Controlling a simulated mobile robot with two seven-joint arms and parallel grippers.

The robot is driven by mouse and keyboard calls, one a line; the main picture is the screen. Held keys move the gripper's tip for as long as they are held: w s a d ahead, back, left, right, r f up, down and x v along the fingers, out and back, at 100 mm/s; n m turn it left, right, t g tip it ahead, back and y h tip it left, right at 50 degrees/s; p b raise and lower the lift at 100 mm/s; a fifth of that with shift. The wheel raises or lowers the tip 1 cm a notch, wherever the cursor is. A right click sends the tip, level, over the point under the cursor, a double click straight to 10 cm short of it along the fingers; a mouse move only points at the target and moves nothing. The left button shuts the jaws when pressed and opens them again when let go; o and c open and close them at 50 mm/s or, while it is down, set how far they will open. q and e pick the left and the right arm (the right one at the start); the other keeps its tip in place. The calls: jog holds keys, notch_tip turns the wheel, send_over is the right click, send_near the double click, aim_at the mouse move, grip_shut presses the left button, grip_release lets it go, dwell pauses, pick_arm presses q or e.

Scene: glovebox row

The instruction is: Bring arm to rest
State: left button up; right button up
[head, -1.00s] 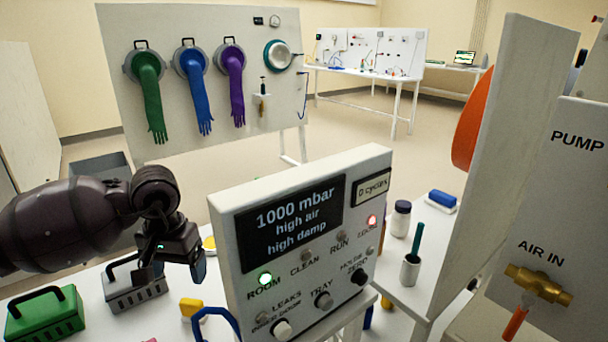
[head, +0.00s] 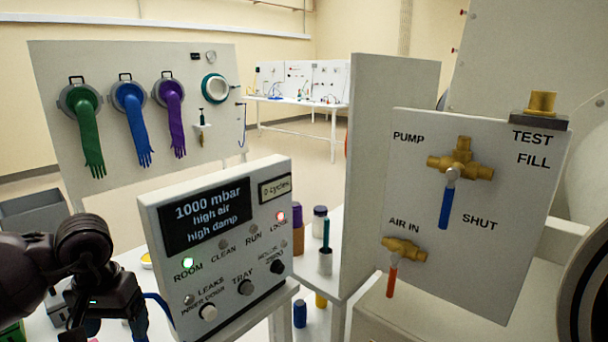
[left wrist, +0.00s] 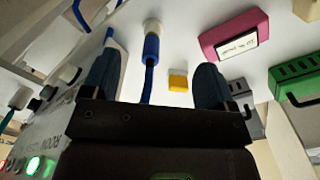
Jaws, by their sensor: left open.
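My left gripper (head: 108,318) is at the lower left of the head view, in front of and left of the white control panel (head: 165,235). In the left wrist view its two blue-grey fingers (left wrist: 157,82) are spread apart with nothing held between them. A blue-sleeved cable or hose (left wrist: 151,50) shows beyond the gap between the fingers; I cannot tell how far away it is. The control panel reads 1000 mbar, high air, high damp, with a green ROOM light lit. My right gripper is not in view.
A pump panel (head: 480,270) with brass valves stands at the right, beside a tall white board (head: 392,150). A glove board (head: 60,150) stands behind. In the left wrist view are a yellow block (left wrist: 178,80), a pink box (left wrist: 235,36) and a green box (left wrist: 300,80).

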pick_arm(q)
jog(key=s+d+r+n+t+h, duration=0.1)
jog(key=s+d+n+t+h, duration=0.15)
jog(key=d+n+h, duration=0.65)
jog(key=s+d+r+n+t+h, duration=0.1)
jog(key=s+d+n+h, duration=0.2)
jog(key=d+n+h, duration=0.55)
notch_tip(320, 180, up, 2)
jog(key=w+a+n+t+y, duration=0.2)
jog(key=n+t+y, duration=0.3)
jog(key=n+t, duration=1.05)
jog(key=s+a+f+n+g+y, duration=0.15)
jog(key=a+f+n+y, duration=0.45)
jog(key=n, duration=0.6)
jog(key=s+a+f+n+g+y, duration=0.15)
jog(key=a+f+n+y, duration=0.3)
jog(key=n+y, duration=0.5)
jog(key=s+f+n+g+h, duration=0.1)
jog(key=s+f+n+g, duration=0.65)
jog(key=s, duration=0.35)
jog(key=s+f+n+g+h, duration=0.1)
jog(key=s+f+n+g, duration=0.5)
jog(key=s+n, duration=0.4)
jog(key=w+f+m+t, duration=0.2)
jog(key=w+f+t, duration=0.5)
jog(key=w+t, duration=0.1)
jog(key=shift+a+f+h, duration=0.15)
jog(key=shift+f+h, duration=0.1)
jog(key=shift+h, duration=0.15)
